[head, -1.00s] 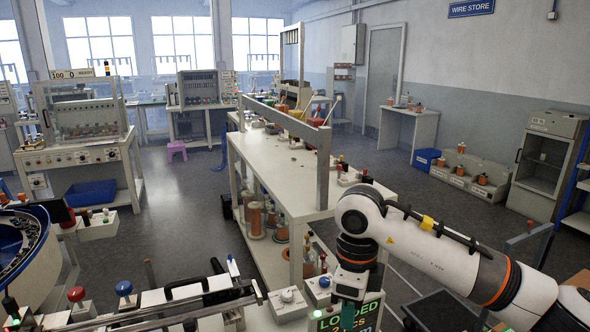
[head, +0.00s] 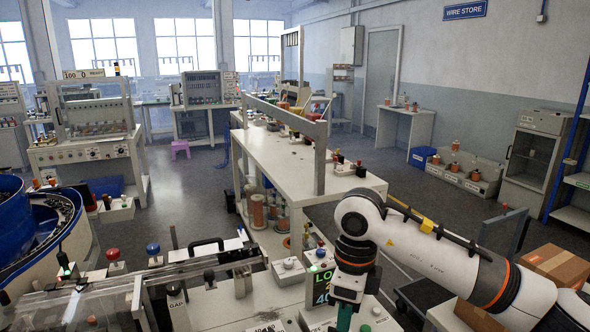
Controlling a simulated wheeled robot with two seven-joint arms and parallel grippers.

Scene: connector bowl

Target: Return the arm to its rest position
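My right arm (head: 440,260) comes in from the lower right, white with orange rings, bent down at the elbow. Its grey wrist (head: 350,285) points down over the front bench, in front of the lit display. My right gripper (head: 344,318) is at the bottom edge; only a teal-green part shows and the fingertips are cut off. I cannot tell whether it holds anything. My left arm and gripper are out of view.
A blue-rimmed feeder bowl (head: 20,275) with dark parts stands at the left. A clear-covered track (head: 110,290) and a display (head: 320,284) sit on the front bench. A long white table (head: 290,165) stands beyond. Cardboard boxes (head: 555,265) are at the right. Open floor (head: 190,210) lies left of the table.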

